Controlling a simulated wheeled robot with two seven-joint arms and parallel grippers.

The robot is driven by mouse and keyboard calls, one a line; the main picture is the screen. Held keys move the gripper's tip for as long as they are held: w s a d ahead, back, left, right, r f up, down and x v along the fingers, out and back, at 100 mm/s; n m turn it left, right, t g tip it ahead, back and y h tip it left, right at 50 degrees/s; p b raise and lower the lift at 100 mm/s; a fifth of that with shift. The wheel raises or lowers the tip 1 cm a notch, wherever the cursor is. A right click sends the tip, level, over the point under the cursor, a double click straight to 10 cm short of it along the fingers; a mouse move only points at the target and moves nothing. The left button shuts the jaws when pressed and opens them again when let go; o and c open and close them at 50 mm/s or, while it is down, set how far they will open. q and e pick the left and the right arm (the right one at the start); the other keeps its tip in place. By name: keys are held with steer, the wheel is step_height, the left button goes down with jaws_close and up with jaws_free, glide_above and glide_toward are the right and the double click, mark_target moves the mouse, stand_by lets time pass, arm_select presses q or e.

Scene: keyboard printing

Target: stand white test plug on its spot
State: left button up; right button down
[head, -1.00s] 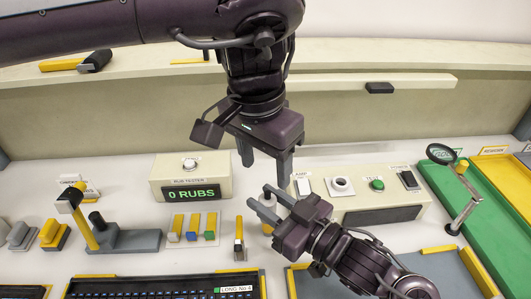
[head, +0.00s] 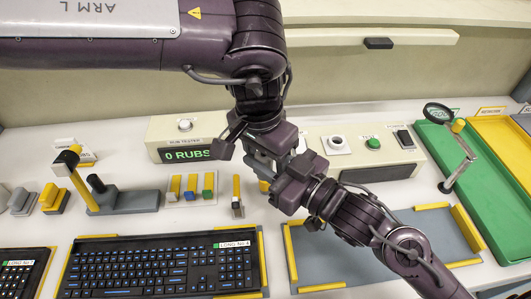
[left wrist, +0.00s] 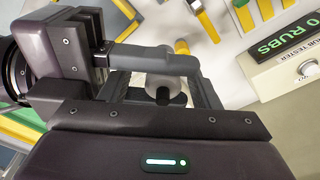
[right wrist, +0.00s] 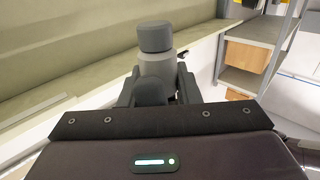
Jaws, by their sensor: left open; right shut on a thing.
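The white test plug, a pale cylinder with a dark grey cap, shows in the right wrist view (right wrist: 157,65) between the right fingers. My right gripper (right wrist: 157,90) is shut on it; in the head view the right gripper (head: 272,166) meets the left one above the bench. My left gripper (head: 262,158) is open, its fingers on either side of the plug in the left wrist view (left wrist: 165,82). I cannot tell whether they touch it. In the head view the grippers hide the plug. I cannot tell which place is its spot.
Behind are the rub tester (head: 163,130) reading 0 RUBS and a cream test box (head: 405,157) with a white round socket (head: 337,144) and green button (head: 373,144). A keyboard (head: 160,268) lies in front. A magnifier (head: 438,113) and green tray (head: 440,150) stand right.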

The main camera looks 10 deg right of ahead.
arm_select(q)
steer(key=c, duration=1)
steer(key=shift+c, duration=0.3)
arm_select(e)
steer(key=c, duration=1)
jaws_free()
